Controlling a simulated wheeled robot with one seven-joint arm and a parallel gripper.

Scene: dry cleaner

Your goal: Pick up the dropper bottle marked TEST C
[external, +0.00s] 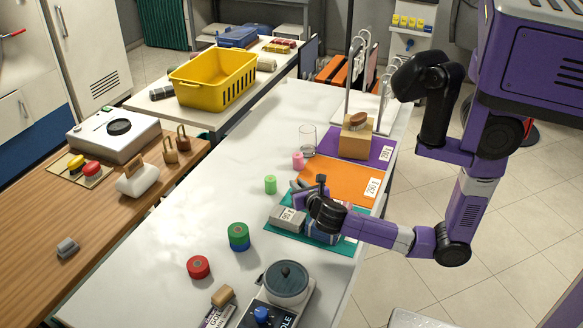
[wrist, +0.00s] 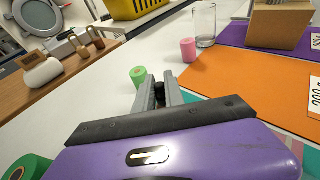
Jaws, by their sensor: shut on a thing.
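My gripper (external: 308,188) is low over the teal mat (external: 275,235) on the white counter. In the wrist view its two grey fingers (wrist: 160,84) are closed around a small black thing (wrist: 160,90), of which only a little shows between them. It looks like the dark top of a dropper bottle. In the external view a dark top (external: 321,179) rises beside the fingers. The rest is hidden by my gripper, and no TEST C marking can be read.
A grey labelled block (external: 287,219) sits on the teal mat close to my gripper. A green cylinder (external: 270,184), a pink one (external: 298,160) and a clear glass (external: 308,139) stand nearby. An orange mat (external: 340,178) lies beyond.

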